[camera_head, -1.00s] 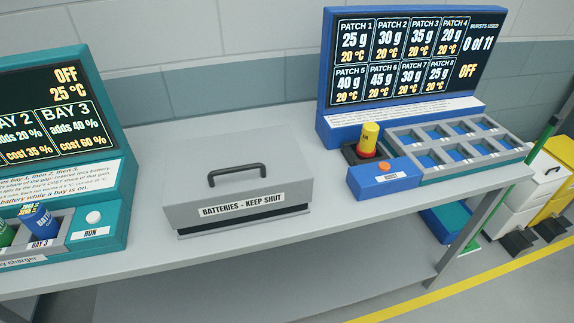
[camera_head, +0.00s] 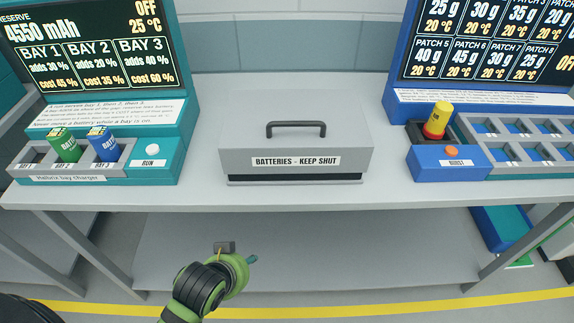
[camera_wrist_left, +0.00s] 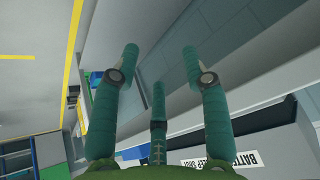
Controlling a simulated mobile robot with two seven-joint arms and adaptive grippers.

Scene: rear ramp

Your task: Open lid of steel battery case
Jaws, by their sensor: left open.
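The steel battery case (camera_head: 290,160) is a grey box with a dark handle (camera_head: 296,127) on its closed lid. Its label reads "BATTERIES - KEEP SHUT". It stands in the middle of the bench, and part of its label (camera_wrist_left: 232,162) shows at the bottom of the left wrist view. My left gripper (camera_head: 250,260) is in front of the bench, below the level of the case and apart from it. In the left wrist view its teal fingers (camera_wrist_left: 157,75) are spread with nothing between them. My right gripper is not in view.
The teal battery charger (camera_head: 100,150) stands left of the case, holding a green and a blue battery. The blue patch station (camera_head: 460,160) with a yellow-and-red cylinder (camera_head: 437,120) stands at the right. The grey bench top (camera_head: 300,195) is clear in front of the case.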

